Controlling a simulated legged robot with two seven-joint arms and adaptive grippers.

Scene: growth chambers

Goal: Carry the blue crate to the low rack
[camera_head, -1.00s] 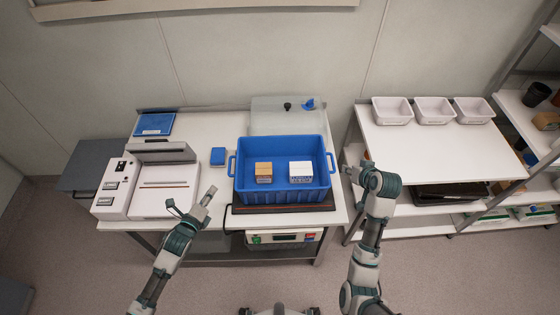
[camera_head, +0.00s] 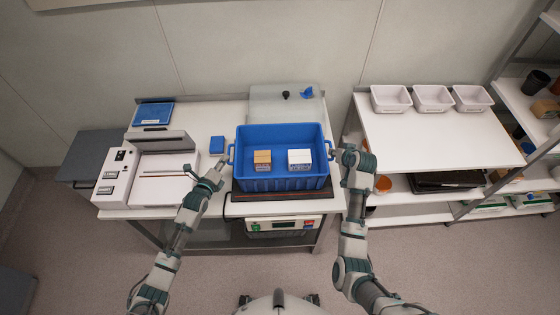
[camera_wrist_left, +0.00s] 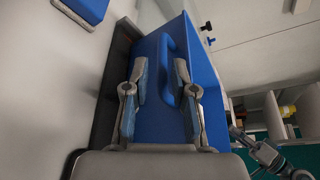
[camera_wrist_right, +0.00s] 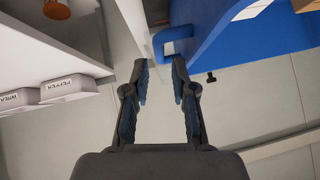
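The blue crate (camera_head: 281,184) sits level on a dark low platform on the left table, with one tan-topped box (camera_head: 262,160) and one white box (camera_head: 300,159) inside. My left gripper (camera_head: 223,164) is at the crate's left handle; in the left wrist view its open fingers (camera_wrist_left: 160,66) lie on either side of the blue handle (camera_wrist_left: 167,72). My right gripper (camera_head: 335,155) is by the crate's right side; in the right wrist view its open fingers (camera_wrist_right: 160,66) are just short of the right handle (camera_wrist_right: 172,42). The low white rack (camera_head: 440,140) stands right of the table.
Several white bins (camera_head: 432,98) line the rack's back edge; its top in front of them is clear. A white machine (camera_head: 160,178) and a small blue box (camera_head: 217,145) are left of the crate. A gap separates table and rack.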

